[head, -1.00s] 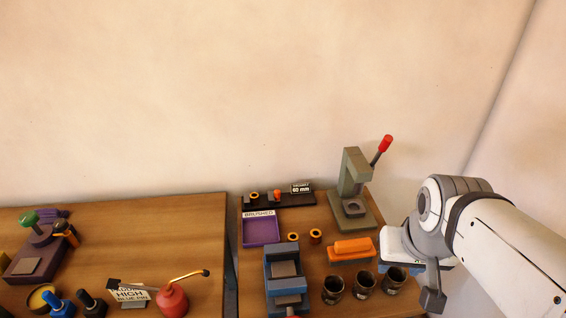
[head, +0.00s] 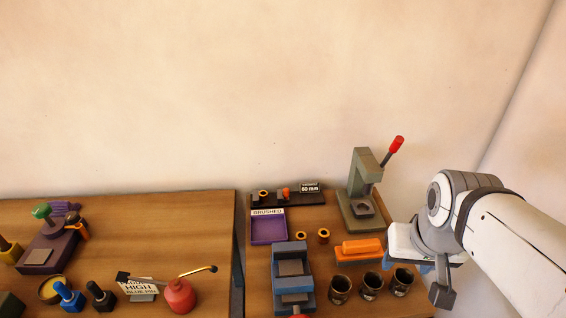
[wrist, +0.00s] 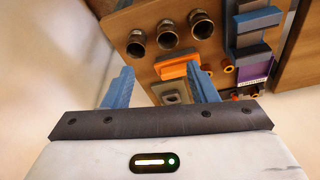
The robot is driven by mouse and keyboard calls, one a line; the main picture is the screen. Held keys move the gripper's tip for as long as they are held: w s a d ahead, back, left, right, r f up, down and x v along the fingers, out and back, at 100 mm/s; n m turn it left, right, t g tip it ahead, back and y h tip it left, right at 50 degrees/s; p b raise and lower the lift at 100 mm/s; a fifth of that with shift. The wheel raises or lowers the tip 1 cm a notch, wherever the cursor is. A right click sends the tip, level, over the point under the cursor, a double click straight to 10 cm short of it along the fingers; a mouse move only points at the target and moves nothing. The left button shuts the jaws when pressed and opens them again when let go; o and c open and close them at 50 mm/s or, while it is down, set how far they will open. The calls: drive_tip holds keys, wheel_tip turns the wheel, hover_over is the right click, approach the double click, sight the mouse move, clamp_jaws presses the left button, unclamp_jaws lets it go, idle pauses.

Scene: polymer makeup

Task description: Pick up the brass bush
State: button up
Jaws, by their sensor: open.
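Two small brass-coloured bushes stand on the right bench, one (head: 298,236) to the left of the other (head: 323,236), between the purple tray and the orange block. A similar ring (head: 263,195) sits on the black rack behind. I cannot tell which is meant by the brass bush. In the wrist view, small rings show past the right finger, one of them near the orange block (wrist: 207,68). My gripper (wrist: 160,70) is open and empty, its two blue fingers wide apart, above the bench's right side.
Around the bushes are a purple tray (head: 268,230), a blue vise (head: 291,275), an orange block (head: 358,250) and a grey press (head: 360,185) with a red-tipped lever. Three dark cups (head: 371,284) stand at the front. A red oil can (head: 180,296) is on the left bench.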

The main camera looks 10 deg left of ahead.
drive_tip(key=w+a+r+n, duration=0.1)
drive_tip(key=w+a+n, duration=0.15)
drive_tip(key=w, duration=0.35)
drive_tip(key=w+a+r+n, duration=0.2)
drive_tip(key=w+n, duration=0.1)
drive_tip(key=w, duration=0.3)
drive_tip(key=n+g+p, duration=0.1)
drive_tip(key=n+g, duration=0.2)
drive_tip(key=n, duration=1.2)
hover_over(263, 193)
drive_tip(key=f, duration=1.7)
drive_tip(key=shift+s+d, duration=0.2)
drive_tip(key=shift+s, duration=0.15)
drive_tip(key=shift+w+a+f+p, duration=0.15)
drive_tip(key=shift+f+p, duration=0.4)
drive_tip(key=shift+f, duration=1.4)
drive_tip(key=shift+w+f+p, duration=0.2)
drive_tip(key=shift+f+p, duration=0.35)
drive_tip(key=shift+f, duration=1.4)
drive_tip(key=shift+c, duration=0.2)
clamp_jaws()
drive_tip(key=shift+r, duration=0.15)
